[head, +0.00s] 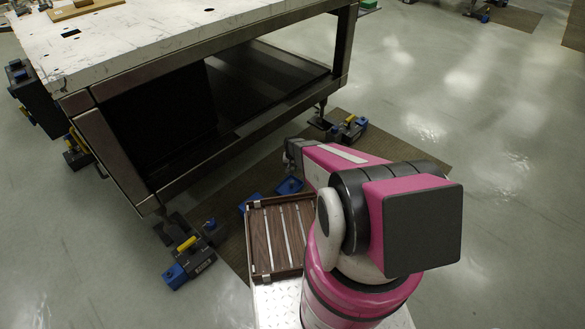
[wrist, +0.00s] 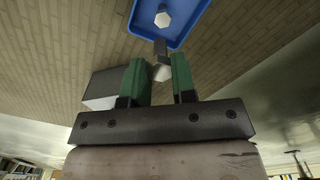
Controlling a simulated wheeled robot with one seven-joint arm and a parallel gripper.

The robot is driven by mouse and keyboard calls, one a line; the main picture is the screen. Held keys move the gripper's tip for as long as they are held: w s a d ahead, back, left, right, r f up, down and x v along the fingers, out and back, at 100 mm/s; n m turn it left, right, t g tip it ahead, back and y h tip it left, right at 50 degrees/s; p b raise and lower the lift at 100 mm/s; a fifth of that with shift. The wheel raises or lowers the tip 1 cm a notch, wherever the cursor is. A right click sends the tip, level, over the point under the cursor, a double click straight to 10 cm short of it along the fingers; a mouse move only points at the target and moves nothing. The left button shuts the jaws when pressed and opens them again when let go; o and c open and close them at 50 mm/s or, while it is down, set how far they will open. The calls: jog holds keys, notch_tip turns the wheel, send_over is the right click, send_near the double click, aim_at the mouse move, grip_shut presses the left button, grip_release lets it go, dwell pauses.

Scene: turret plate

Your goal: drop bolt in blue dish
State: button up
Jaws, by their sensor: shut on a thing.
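My gripper (wrist: 158,66) has two green fingers, shut on a bolt (wrist: 161,73). A pale end of the bolt shows between the fingers, with a dark part (wrist: 160,49) beyond it. In the wrist view, a blue dish (wrist: 189,14) lies past the fingertips at the top, partly cut off by the frame. A pale hexagonal piece (wrist: 163,19) appears inside it. In the head view, my gripper (head: 291,152) is beyond the pink arm, close to a small blue dish (head: 289,186). The bolt cannot be made out there.
A brown slatted tray (head: 262,243) sits at the near side, with another blue item (head: 250,203) at its far edge. A grey block (wrist: 102,88) shows left of the fingers. Open floor lies right.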

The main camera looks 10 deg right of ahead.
jog(key=shift+f, duration=2.9)
jog(key=o, duration=1)
jog(key=shift+c, duration=0.2)
jog(key=shift+r, duration=0.1)
